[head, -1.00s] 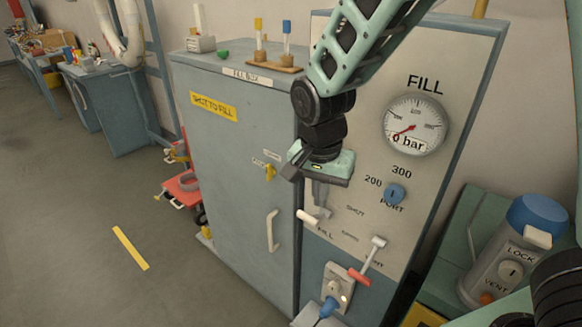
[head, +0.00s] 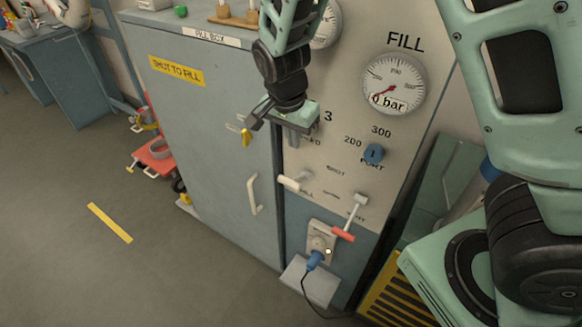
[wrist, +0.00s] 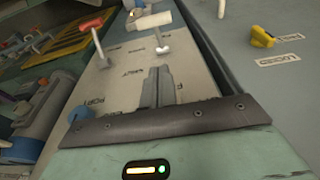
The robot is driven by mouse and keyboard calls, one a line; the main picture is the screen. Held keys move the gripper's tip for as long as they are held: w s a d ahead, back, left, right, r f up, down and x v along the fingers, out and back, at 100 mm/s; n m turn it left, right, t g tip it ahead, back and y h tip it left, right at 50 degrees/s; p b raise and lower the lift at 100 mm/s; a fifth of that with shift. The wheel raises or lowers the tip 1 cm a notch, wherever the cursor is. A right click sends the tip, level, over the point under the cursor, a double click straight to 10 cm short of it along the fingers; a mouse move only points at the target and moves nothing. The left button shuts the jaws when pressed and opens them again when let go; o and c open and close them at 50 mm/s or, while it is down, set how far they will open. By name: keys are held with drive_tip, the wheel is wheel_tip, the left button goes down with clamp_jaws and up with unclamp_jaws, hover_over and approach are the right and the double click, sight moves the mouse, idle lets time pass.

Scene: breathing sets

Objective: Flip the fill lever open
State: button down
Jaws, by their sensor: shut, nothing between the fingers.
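The fill lever (head: 293,182) has a white handle and sticks out from the pale panel, above the printed word FILL. It also shows in the wrist view (wrist: 148,21), beyond the fingertips. My gripper (head: 293,143) is above the lever in the head view, fingers pointing down along the panel. The fingers (wrist: 155,85) are together and empty, with a visible gap to the white handle. A second lever with a red handle (head: 343,233) is to the lower right of the white one; it also shows in the wrist view (wrist: 90,24).
A FILL gauge (head: 394,84) reads 0 bar, with a blue knob (head: 373,153) below it. A blue plug (head: 314,260) with a cable sits under the levers. The grey fill box (head: 200,120) with its handle (head: 254,195) stands left. Floor in front is clear.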

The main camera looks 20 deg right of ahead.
hover_over(289, 183)
drive_tip(key=w+d, duration=0.2)
drive_tip(key=d, duration=0.1)
wheel_tip(289, 183, down, 6)
drive_tip(key=r, duration=0.1)
drive_tip(key=shift+s+a+f+p, duration=0.15)
drive_tip(key=shift+a+f+p, duration=0.2)
drive_tip(key=shift+f, duration=0.35)
drive_tip(key=shift+s+a+f+p, duration=0.2)
drive_tip(key=shift+a+f+p, duration=0.15)
drive_tip(key=shift+f, duration=0.4)
drive_tip(key=shift+s+a+f+p, duration=0.15)
drive_tip(key=shift+a+f+p, duration=0.15)
drive_tip(key=shift+f, duration=0.4)
